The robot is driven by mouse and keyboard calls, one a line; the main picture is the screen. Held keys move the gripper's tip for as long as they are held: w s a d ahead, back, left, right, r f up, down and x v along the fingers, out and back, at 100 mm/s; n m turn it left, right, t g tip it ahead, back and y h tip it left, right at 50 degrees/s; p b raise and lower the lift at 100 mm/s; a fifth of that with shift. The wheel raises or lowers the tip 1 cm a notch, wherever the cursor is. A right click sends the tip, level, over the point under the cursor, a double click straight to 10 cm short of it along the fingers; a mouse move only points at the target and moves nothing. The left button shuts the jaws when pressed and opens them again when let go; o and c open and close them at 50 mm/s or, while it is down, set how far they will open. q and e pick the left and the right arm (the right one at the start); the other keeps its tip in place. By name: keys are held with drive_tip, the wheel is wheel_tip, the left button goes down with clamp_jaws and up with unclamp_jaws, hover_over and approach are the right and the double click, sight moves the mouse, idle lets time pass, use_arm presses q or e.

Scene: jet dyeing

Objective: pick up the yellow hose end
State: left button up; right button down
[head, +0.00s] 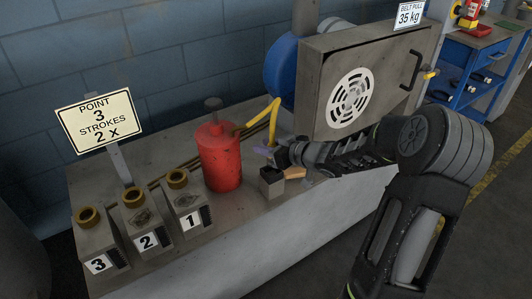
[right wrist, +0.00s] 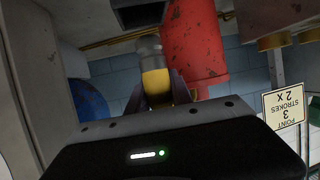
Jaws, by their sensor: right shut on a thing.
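The yellow hose (head: 273,120) rises from the red canister (head: 220,158), bends over and hangs down to my right gripper (head: 270,152) in the head view. In the right wrist view my right gripper (right wrist: 156,94) is shut on the yellow hose end (right wrist: 156,80), with a finger on either side of it. A grey metal tip (right wrist: 150,50) sticks out beyond the fingers. In the head view the gripper hides most of the hose end. My left gripper is not in view.
A small dark block (head: 271,184) with an orange-brown piece (head: 294,173) stands below the gripper on the grey bench. Numbered blocks 1 (head: 184,208), 2 (head: 143,228) and 3 (head: 97,247) stand left. A grey housing (head: 325,75) stands close behind my right arm.

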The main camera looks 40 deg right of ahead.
wheel_tip(320, 180, up, 5)
drive_tip(key=shift+f+p, duration=0.15)
drive_tip(key=shift+p, duration=0.55)
idle(1.2)
